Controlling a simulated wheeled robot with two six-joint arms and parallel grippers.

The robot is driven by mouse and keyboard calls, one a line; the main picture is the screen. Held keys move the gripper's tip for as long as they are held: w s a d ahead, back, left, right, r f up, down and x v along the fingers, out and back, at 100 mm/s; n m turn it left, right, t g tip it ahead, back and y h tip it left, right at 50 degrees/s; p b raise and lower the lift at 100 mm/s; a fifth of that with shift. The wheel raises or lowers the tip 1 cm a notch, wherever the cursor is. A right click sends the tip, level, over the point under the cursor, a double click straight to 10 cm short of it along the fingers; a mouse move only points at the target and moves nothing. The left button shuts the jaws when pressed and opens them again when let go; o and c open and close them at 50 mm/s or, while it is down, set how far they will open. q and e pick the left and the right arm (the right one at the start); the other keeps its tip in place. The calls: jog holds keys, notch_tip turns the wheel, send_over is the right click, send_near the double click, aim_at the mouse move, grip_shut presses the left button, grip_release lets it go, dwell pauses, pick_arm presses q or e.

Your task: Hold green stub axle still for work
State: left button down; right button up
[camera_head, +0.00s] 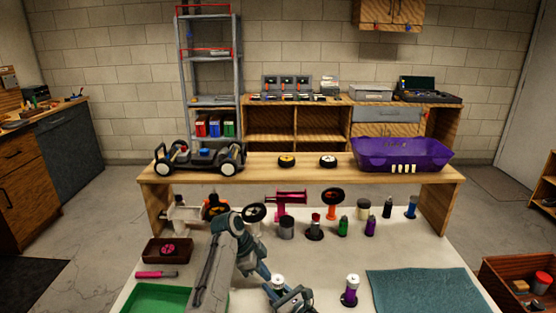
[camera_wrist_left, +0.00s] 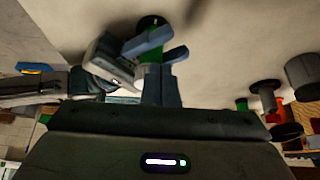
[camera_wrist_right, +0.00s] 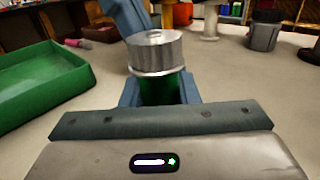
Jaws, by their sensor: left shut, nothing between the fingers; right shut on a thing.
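The green stub axle (camera_wrist_right: 160,90) has a silver ribbed round top (camera_wrist_right: 155,52). It stands upright between the fingers of my right gripper (camera_wrist_right: 160,92), which is shut on its green part. In the head view the axle's pale top (camera_head: 278,282) shows beside my right gripper (camera_head: 290,298); its green body is hidden there. My left gripper (camera_head: 264,272) is close to that top, shut and empty. In the left wrist view the left fingers (camera_wrist_left: 160,82) are close to the axle (camera_wrist_left: 151,50); I cannot tell whether they touch it.
A purple piece with a pale top (camera_head: 350,291) stands to the right, near a teal mat (camera_head: 425,292). A green tray (camera_head: 155,298) lies at front left, below a brown box (camera_head: 168,251). Several bottles and pots stand behind. A car chassis (camera_head: 200,158) is on the raised shelf.

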dwell(0.6)
pick_arm(q)
notch_tip(320, 180, up, 6)
jog(key=shift+a, duration=0.35)
jog(key=shift+w, duration=0.1)
dwell(0.3)
notch_tip(320, 180, down, 6)
jog(key=s, duration=0.3)
dwell(0.7)
jog(key=shift+w+d, duration=0.2)
jog(key=shift+d, duration=0.2)
dwell(0.5)
